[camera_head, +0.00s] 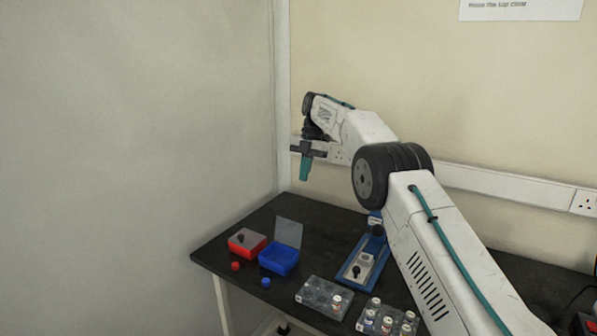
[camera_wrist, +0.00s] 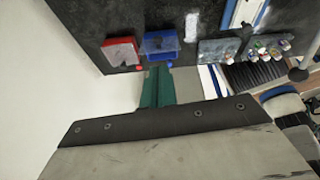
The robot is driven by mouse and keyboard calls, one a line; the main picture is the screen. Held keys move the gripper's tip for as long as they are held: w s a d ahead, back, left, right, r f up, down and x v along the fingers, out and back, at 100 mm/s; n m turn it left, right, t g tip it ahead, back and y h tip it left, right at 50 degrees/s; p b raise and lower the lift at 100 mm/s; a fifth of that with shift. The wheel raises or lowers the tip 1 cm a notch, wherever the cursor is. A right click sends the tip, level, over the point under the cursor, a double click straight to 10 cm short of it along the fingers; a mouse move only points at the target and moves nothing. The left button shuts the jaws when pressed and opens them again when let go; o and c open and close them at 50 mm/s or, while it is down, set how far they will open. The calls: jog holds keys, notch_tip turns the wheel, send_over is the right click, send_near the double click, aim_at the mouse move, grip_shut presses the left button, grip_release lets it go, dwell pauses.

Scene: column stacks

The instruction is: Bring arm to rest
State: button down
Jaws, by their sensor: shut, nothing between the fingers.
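My arm reaches up from the lower right over the black bench (camera_head: 225,257) in the head view. My gripper (camera_head: 304,178) hangs at its far end, well above the bench and the boxes, with teal fingers pointing down. The fingers are together and nothing shows between them. In the wrist view my gripper (camera_wrist: 155,72) shows as teal fingers over the bench edge.
A red box (camera_head: 246,242) with its lid on and a blue box (camera_head: 279,260) with its lid raised stand on the bench. Small red (camera_head: 236,266) and blue (camera_head: 266,282) caps lie in front. Vial racks (camera_head: 323,297) and a blue-based device (camera_head: 361,262) stand to the right. A wall closes the left.

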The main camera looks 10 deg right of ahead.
notch_tip(320, 180, down, 5)
jog(key=s+m, duration=0.1)
jog(key=m, duration=0.7)
jog(key=s+d+r+m+h, duration=0.1)
jog(key=s+d+r+m, duration=0.25)
jog(key=s+m, duration=0.5)
jog(key=s+d+r+m+h, duration=0.1)
jog(key=s+d+r+m, duration=0.3)
jog(key=s, duration=0.7)
jog(key=s+d+m+t, duration=0.1)
jog(key=s+m, duration=0.2)
jog(key=s, duration=0.9)
jog(key=s+d+r+m+t, duration=0.1)
jog(key=s+d+m, duration=0.1)
jog(key=s, duration=1.1)
jog(key=s+d+m+t, duration=0.2)
jog(key=s+m, duration=0.1)
jog(key=s, duration=0.9)
jog(key=shift+s+r+m+h, duration=0.15)
jog(key=shift+s+m+h, duration=0.15)
jog(key=shift+s+m, duration=0.1)
